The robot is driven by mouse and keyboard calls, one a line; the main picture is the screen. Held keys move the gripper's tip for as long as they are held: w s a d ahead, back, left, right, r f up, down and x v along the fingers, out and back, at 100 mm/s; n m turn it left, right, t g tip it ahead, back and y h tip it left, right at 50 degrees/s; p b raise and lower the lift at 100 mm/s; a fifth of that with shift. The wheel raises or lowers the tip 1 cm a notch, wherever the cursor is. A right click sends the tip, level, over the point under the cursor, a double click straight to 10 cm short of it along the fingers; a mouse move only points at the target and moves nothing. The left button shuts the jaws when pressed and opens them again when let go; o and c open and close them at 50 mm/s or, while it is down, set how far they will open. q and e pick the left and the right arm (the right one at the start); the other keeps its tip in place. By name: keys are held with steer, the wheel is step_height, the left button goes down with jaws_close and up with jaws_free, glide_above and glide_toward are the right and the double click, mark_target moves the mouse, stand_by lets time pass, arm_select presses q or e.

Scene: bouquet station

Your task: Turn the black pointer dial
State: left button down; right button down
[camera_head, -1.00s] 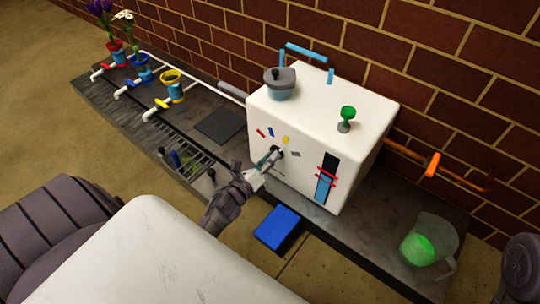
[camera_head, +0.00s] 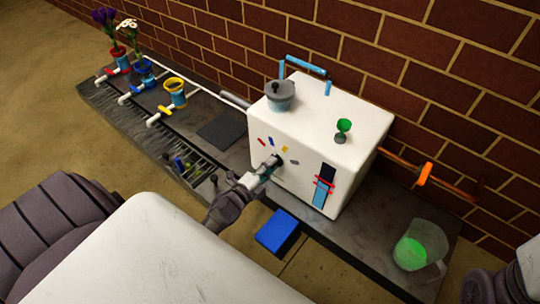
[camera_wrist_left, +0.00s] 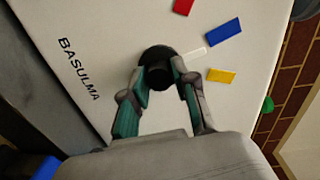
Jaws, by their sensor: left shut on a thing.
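The black pointer dial (camera_wrist_left: 157,66) sits on the front face of the white box (camera_head: 350,135). My left gripper (camera_head: 270,167) reaches the dial from the front left. In the left wrist view its two teal-padded fingers (camera_wrist_left: 163,82) lie on either side of the dial and are shut on it. A thin white strip (camera_wrist_left: 194,52) extends beside the dial, toward the gap between the blue mark (camera_wrist_left: 224,33) and the yellow mark (camera_wrist_left: 221,76). My right gripper is out of view.
A pitcher with green content (camera_head: 420,245) is at the right. A blue block (camera_head: 278,231) lies in front.

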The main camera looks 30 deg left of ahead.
arm_select(q)
steer(key=shift+n, duration=0.5)
steer(key=c, duration=0.9)
jaws_free()
steer(key=shift+s, duration=0.1)
steer(key=s, duration=0.8)
steer(key=s+a, duration=0.1)
steer(key=s, duration=0.3)
steer(key=shift+r, duration=0.25)
steer(key=shift+w, duration=0.1)
